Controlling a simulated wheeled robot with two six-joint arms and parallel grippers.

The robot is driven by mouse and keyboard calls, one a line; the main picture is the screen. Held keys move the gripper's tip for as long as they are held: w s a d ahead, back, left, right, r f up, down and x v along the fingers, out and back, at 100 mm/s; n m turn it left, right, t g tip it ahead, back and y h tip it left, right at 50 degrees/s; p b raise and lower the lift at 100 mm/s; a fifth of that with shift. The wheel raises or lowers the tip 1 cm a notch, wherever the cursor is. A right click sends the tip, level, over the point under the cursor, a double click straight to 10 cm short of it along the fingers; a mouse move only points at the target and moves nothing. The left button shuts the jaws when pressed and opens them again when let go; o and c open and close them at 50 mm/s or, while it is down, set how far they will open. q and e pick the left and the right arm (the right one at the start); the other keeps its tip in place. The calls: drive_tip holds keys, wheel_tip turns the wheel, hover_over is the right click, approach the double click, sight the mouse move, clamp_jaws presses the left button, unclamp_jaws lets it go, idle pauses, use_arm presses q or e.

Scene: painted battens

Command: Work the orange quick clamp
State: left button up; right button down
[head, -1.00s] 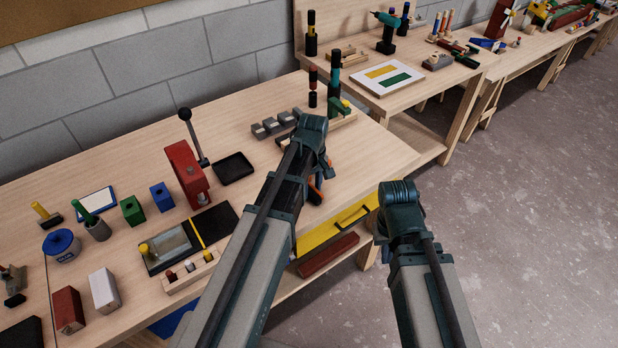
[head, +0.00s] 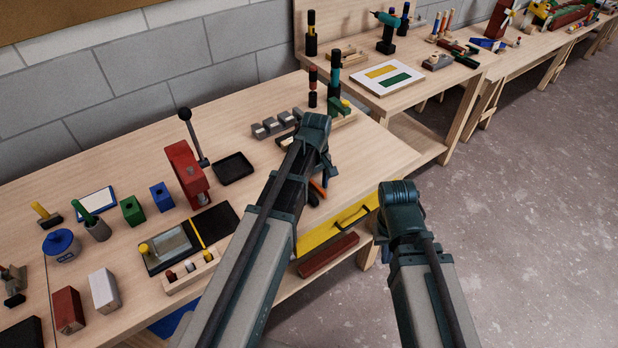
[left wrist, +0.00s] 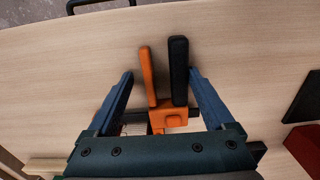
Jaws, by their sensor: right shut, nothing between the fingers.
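The orange quick clamp (left wrist: 174,117) lies on the workbench, with one orange handle (left wrist: 147,77) and one black handle (left wrist: 178,72) side by side, a gap between them. In the head view only part of the clamp (head: 318,188) shows beside my left gripper (head: 328,172). In the left wrist view my left gripper (left wrist: 160,100) is open, one finger on each side of the clamp, with bare wood between fingers and handles. The clamp's near end is hidden by the gripper body. My right gripper (head: 381,233) is shut and empty beyond the bench's front edge; its fingertips are mostly hidden.
A yellow drawer front with a dark handle (head: 350,217) is under the bench edge. A red press (head: 186,174), a black tray (head: 234,167) and grey blocks (head: 271,128) stand left of and behind the clamp. The bench top right of the clamp is clear.

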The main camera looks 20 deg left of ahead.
use_arm(q)
drive_tip(key=shift+s+a, duration=0.15)
drive_tip(key=shift+s, duration=0.05)
idle(0.5)
drive_tip(key=shift+r, duration=0.1)
wheel_tip(320, 180, up, 7)
drive_tip(key=p, duration=0.7)
drive_tip(key=s+d+m+y, duration=0.1)
drive_tip(key=s+d+m, duration=1)
drive_tip(key=s+m, duration=0.3)
drive_tip(key=shift+s+d, duration=0.4)
drive_tip(key=shift+s, duration=0.65)
